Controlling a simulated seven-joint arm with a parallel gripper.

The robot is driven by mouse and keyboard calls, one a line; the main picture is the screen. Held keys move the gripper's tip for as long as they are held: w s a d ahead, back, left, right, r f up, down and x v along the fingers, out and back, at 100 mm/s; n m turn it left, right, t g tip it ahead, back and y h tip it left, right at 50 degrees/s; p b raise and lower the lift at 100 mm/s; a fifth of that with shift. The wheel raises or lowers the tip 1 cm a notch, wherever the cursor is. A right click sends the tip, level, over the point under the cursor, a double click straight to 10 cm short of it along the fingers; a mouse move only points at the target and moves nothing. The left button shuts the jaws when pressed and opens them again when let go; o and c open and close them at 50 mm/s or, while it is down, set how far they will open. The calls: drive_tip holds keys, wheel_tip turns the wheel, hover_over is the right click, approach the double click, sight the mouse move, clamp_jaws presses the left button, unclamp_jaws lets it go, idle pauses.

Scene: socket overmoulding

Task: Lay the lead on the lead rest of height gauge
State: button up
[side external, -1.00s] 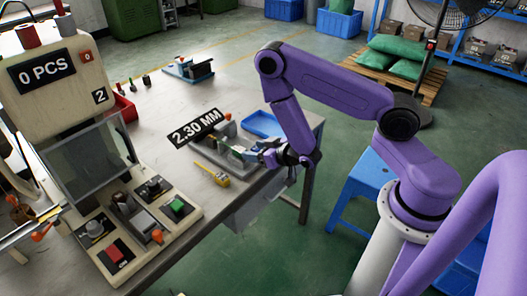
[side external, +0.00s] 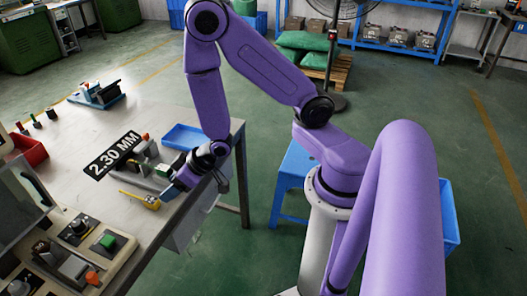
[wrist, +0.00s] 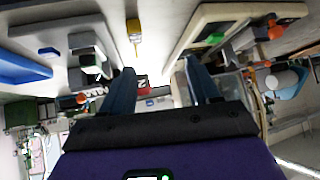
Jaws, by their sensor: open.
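A blue tray (side external: 185,137) sits behind the gauge. The machine panel with a green button (side external: 108,242) is at lower left, a red bin (side external: 28,150) beyond it. The table's middle is clear.

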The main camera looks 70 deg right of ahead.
drive_tip(key=s+a+r+n+g+y, duration=0.1)
drive_tip(key=s+a+r+n+g, duration=0.25)
drive_tip(key=s, duration=0.25)
drive_tip(key=s+d+r+n+g+h, duration=0.1)
drive_tip(key=s+d+r+n+g, duration=0.1)
drive_tip(key=s+r, duration=0.4)
drive_tip(key=s+d+r+n+g+h, duration=0.2)
drive_tip(key=s+d+r+n, duration=0.2)
drive_tip(key=s, duration=0.8)
wheel_tip(320, 180, up, 3)
drive_tip(key=shift+d+f+g+h, duration=0.2)
drive_tip(key=shift+d+g+h, duration=0.05)
drive_tip(key=shift+g+h, duration=0.1)
